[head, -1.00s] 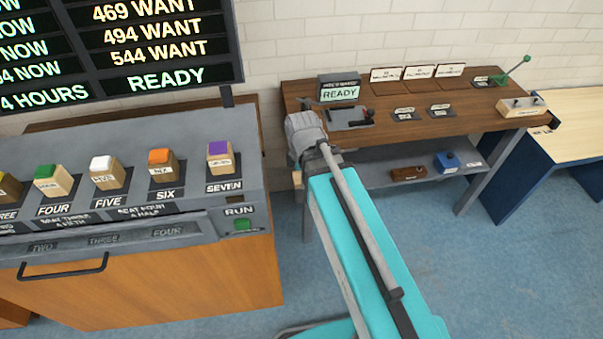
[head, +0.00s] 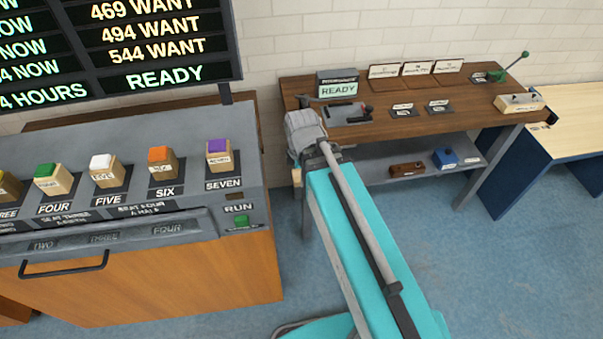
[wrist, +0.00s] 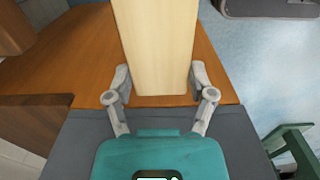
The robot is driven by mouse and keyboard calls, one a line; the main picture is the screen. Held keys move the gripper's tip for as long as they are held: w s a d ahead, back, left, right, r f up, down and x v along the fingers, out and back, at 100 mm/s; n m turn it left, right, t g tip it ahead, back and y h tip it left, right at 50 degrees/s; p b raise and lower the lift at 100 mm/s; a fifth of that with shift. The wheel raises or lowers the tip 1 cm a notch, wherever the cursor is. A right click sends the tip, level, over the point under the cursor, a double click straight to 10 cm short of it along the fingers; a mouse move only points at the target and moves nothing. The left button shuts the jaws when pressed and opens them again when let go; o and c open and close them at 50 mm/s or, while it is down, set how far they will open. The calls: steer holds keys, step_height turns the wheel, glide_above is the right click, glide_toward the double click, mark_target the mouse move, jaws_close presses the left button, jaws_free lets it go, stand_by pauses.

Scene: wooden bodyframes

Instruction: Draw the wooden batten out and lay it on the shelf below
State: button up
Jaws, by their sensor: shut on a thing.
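The pale wooden batten (wrist: 155,45) fills the upper middle of the wrist view, running away from me. My gripper (wrist: 160,88) is shut on it, with one grey finger against each side. The batten's far end is cut off by the top edge of the view. In the head view my gripper is hidden behind my arm's wrist, at the left end of the wooden bench (head: 430,118). The grey shelf below (head: 375,172) shows under the bench top; its left part is hidden by my arm.
A brown block (head: 407,169) and a blue block (head: 445,158) sit on the shelf, with bare shelf left of them. A grey console with coloured buttons (head: 120,135) stands close on the left. Blue floor (head: 500,260) is open at the right.

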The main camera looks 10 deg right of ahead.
steer(key=shift+r+p, duration=3)
steer(key=shift+r, duration=0.2)
steer(key=shift+s, duration=0.15)
